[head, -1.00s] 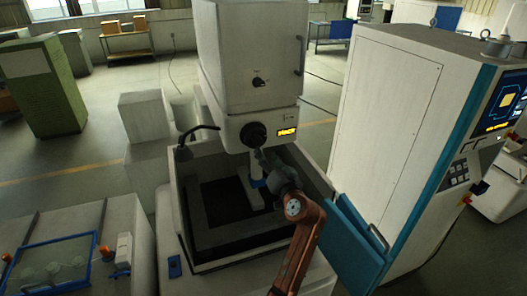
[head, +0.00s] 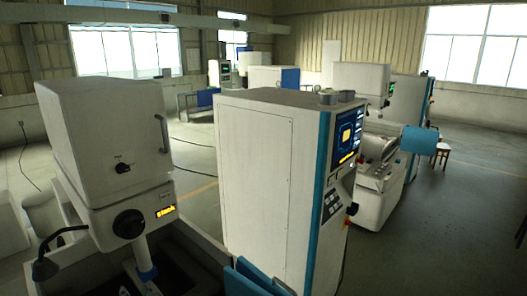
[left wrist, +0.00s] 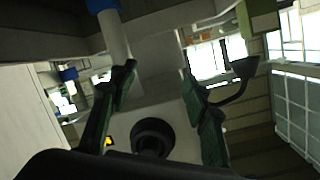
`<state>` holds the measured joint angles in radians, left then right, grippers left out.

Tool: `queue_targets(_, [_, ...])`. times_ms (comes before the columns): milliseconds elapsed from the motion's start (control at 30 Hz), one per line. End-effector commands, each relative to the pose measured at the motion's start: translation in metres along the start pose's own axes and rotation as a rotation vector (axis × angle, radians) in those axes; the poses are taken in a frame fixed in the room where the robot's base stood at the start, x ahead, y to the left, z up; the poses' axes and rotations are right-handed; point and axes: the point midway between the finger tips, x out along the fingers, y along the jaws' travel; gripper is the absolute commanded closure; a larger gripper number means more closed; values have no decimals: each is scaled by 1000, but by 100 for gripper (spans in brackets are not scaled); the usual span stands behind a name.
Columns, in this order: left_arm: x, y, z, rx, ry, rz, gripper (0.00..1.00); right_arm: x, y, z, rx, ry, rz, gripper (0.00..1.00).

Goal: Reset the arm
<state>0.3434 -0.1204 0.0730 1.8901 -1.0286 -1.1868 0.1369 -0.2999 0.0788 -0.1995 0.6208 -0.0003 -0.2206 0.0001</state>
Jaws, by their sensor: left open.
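My left gripper (left wrist: 160,85) shows in the left wrist view with its two dark green fingers apart and nothing between them. That view is turned over. Beyond the fingers is the wire erosion machine's white head with a round black knob (left wrist: 152,136). In the head view the machine head (head: 105,150) stands at the left, with its black knob (head: 129,224) above the work tank. At most a small bit of my left gripper shows at the bottom edge there, too little to make out. My right gripper is in neither view.
A black lamp (head: 45,268) hangs left of the knob. More machines (head: 385,165) stand behind. The floor at right (head: 440,235) is clear.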

Motion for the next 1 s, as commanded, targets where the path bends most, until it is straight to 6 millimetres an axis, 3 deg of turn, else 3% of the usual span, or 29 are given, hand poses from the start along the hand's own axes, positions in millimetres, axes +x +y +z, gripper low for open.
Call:
queue_targets(33, [2, -1, 41, 8, -50, 36, 56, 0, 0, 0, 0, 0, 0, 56])
queue_targets(200, [-11, 5, 162, 30, -213, 206, 56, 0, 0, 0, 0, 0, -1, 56])
queue_targets(300, [-33, 8, 229, 51, -312, 317, 56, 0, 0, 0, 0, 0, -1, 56])
queue_targets(400, [-62, 9, 282, 74, -398, 423, 56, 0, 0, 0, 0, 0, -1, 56])
queue_targets(600, [-112, 10, 346, 108, -515, 575, 56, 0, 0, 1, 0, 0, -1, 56])
queue_targets(1000, [-198, 5, 415, 156, -671, 789, 56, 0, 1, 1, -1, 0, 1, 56])
